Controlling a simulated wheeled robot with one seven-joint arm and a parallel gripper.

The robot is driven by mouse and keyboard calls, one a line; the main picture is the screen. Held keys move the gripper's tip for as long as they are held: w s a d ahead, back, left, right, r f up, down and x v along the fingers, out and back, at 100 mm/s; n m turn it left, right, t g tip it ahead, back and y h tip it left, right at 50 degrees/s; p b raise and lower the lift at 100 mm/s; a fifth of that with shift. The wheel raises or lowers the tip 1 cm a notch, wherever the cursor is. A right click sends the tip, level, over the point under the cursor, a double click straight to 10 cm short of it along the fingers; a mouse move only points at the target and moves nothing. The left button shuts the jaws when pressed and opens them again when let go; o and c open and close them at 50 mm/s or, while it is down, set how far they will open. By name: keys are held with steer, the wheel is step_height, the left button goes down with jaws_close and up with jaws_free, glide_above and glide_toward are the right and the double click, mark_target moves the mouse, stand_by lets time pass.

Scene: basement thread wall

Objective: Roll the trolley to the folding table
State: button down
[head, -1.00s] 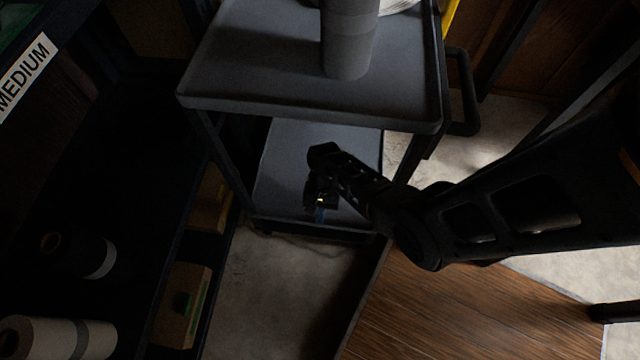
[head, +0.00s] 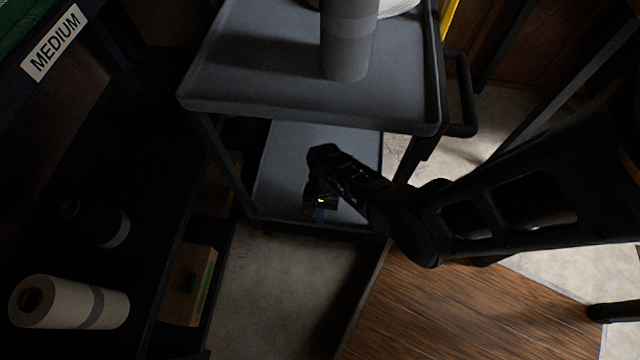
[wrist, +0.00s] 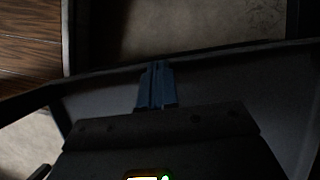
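The trolley (head: 255,70) is a grey two-shelf cart with dark posts and a dark side handle (head: 462,95). It stands upright at the top middle of the head view. My gripper (head: 320,214) reaches in low, at the near edge of its lower shelf (head: 280,165). In the wrist view the blue fingers (wrist: 156,84) are close together across the lower shelf's rim (wrist: 225,66) and appear shut on it. The contact itself is partly hidden. I cannot make out the folding table for certain.
A grey cylinder (head: 347,45) stands on the top shelf, with a white round item behind it. A dark rack with a MEDIUM label (head: 53,42), a pale roll (head: 60,303) and a cardboard box (head: 188,284) lines the left. Bare concrete (head: 270,290) shows between rack and trolley.

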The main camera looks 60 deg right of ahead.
steer(key=shift+s+f, duration=0.25)
steer(key=shift+s, duration=0.05)
steer(key=p+v, duration=0.3)
steer(key=v, duration=0.5)
steer(key=shift+w+r, duration=0.15)
steer(key=shift+w, duration=0.05)
